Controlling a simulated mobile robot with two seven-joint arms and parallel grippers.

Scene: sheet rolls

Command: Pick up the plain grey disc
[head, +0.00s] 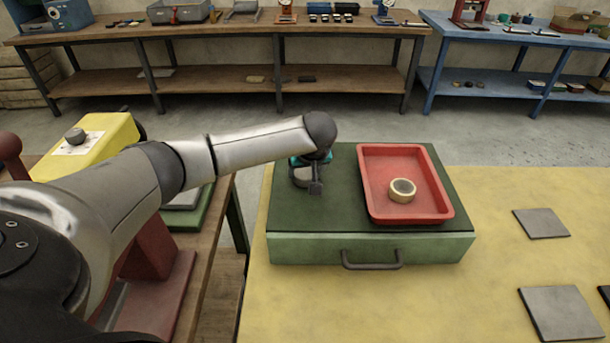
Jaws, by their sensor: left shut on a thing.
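My left gripper (315,187) is over the left part of the green box's top. It is shut on a small grey rounded thing, which looks like the plain grey disc (299,176); the gripper and wrist partly hide it. I cannot tell whether the disc touches the box top. My right gripper is not in view.
A red tray (377,208) on the green box (300,250) holds a cream ring-shaped roll (402,190). Grey square plates (541,223) lie on the yellow table (440,300) at right. A yellow device (100,140) stands at left. Wooden and blue benches stand behind.

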